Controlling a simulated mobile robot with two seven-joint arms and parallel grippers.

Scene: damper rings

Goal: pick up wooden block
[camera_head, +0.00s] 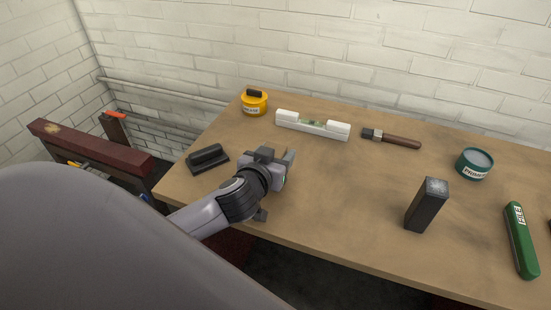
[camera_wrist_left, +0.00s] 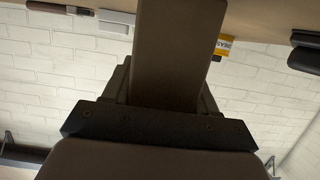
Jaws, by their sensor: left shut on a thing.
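My left gripper (camera_head: 280,162) is over the left part of the table, shut on the wooden block. My right gripper is not in view.
On the wooden table (camera_head: 330,205) are a black handled pad (camera_head: 208,158), yellow tin (camera_head: 254,104), spirit level (camera_head: 312,125), wooden-handled tool (camera_head: 392,139), green tin (camera_head: 474,164), upright dark block (camera_head: 427,205) and green case (camera_head: 520,240). Table centre is clear.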

